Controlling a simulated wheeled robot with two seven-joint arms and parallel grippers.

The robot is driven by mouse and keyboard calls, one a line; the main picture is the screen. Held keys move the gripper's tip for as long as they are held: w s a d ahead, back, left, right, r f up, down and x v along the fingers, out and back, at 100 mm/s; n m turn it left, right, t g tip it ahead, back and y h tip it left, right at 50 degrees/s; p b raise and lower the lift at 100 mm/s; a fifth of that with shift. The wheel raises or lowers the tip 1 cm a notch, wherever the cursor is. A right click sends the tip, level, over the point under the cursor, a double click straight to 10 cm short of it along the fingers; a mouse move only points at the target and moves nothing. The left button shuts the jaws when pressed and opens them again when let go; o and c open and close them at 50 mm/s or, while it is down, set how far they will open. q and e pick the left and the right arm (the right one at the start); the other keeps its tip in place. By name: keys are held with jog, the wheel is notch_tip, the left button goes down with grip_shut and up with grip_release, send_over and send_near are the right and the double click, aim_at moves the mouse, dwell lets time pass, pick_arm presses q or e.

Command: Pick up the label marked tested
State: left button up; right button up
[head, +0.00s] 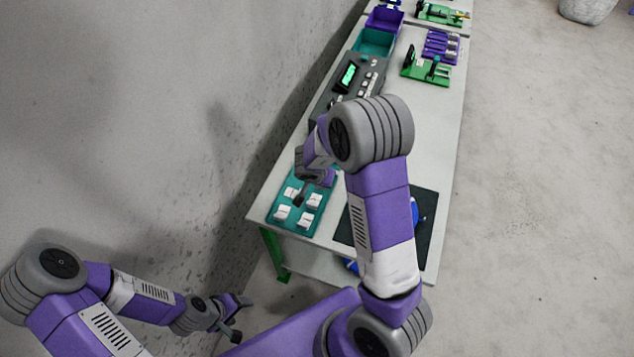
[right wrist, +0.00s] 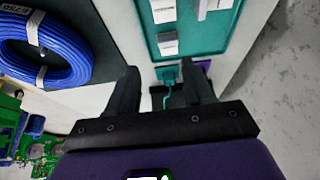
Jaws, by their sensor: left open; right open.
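My right gripper (right wrist: 162,82) is open and empty over the tray's edge. My left gripper (head: 238,318) is open and empty, low beside the table.
A blue cable coil (right wrist: 50,70) lies on a dark mat (head: 427,225), mostly behind my right arm in the head view. A grey device with a green screen (head: 348,75), bins (head: 374,41) and green boards (head: 424,70) stand farther back. A wall runs along the left.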

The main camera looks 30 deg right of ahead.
aim_at(320, 190)
jog(key=f, duration=0.1)
jog(key=w+f+b, duration=0.1)
jog(key=f+b, duration=0.1)
jog(key=shift+w+f, duration=0.15)
jog(key=shift+w, duration=0.15)
jog(key=shift+d+f+b, duration=0.25)
jog(key=shift+f+b, duration=0.1)
jog(key=shift+f, duration=0.25)
jog(key=b+x, duration=0.1)
jog(key=x, duration=0.2)
jog(key=b+x, duration=0.1)
jog(key=x, duration=0.2)
jog(key=shift+w+d+r, duration=0.1)
jog(key=shift+w+r, duration=0.1)
jog(key=shift+w, duration=0.2)
pick_arm(q)
notch_tip(320, 190, down, 6)
jog(key=w, duration=0.1)
jog(key=shift+w, duration=0.15)
jog(key=shift+f, duration=0.1)
pick_arm(e)
jog(key=shift+c, duration=0.5)
jog(key=c, duration=0.7)
